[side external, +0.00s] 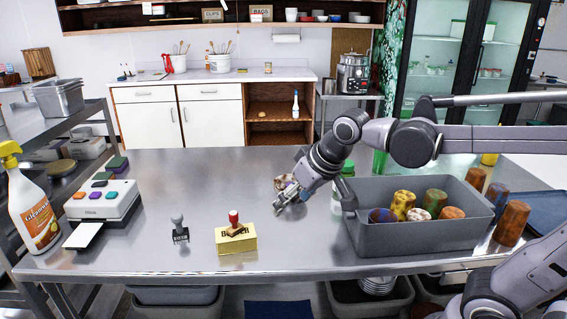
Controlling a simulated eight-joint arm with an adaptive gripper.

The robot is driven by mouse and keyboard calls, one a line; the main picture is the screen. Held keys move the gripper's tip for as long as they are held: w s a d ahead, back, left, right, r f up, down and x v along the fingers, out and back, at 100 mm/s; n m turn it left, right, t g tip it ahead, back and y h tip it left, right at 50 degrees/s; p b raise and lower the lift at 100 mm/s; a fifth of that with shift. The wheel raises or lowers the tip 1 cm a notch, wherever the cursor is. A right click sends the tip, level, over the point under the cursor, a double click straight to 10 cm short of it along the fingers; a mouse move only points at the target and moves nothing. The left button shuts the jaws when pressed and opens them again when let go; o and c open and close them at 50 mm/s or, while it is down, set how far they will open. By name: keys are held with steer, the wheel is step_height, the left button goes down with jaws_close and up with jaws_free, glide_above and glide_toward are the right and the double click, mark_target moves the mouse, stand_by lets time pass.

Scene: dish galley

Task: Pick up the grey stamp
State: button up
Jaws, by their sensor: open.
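The grey stamp (179,229) stands upright on the steel table, left of the middle, with a rounded knob handle and a darker base. My gripper (279,208) is open and points down and left, low over the table. It is to the right of the grey stamp and clearly apart from it. A second stamp with a red handle (234,222) sits on a yellow box (236,241) between the grey stamp and my gripper. Nothing shows between my fingers.
A grey bin (420,236) with several colourful cups stands right of my gripper. A small bowl-like item (284,183) sits close behind my gripper. A white device with coloured buttons (103,203) and a spray bottle (33,208) stand at left. The steel table (190,180) is clear behind the grey stamp.

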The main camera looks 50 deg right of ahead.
steer(key=w+a+r, duration=0.2)
steer(key=w+a, duration=0.1)
steer(key=w, duration=0.5)
steer(key=m+g+h, duration=0.1)
steer(key=m+g, duration=0.1)
steer(key=m, duration=0.2)
glide_toward(179, 224)
steer(key=w+f, duration=0.1)
steer(key=shift+d+x, duration=0.1)
steer(key=shift+x, duration=2.5)
steer(key=shift+d+x, duration=0.15)
steer(key=shift+x, duration=2.5)
steer(key=c, duration=1.2)
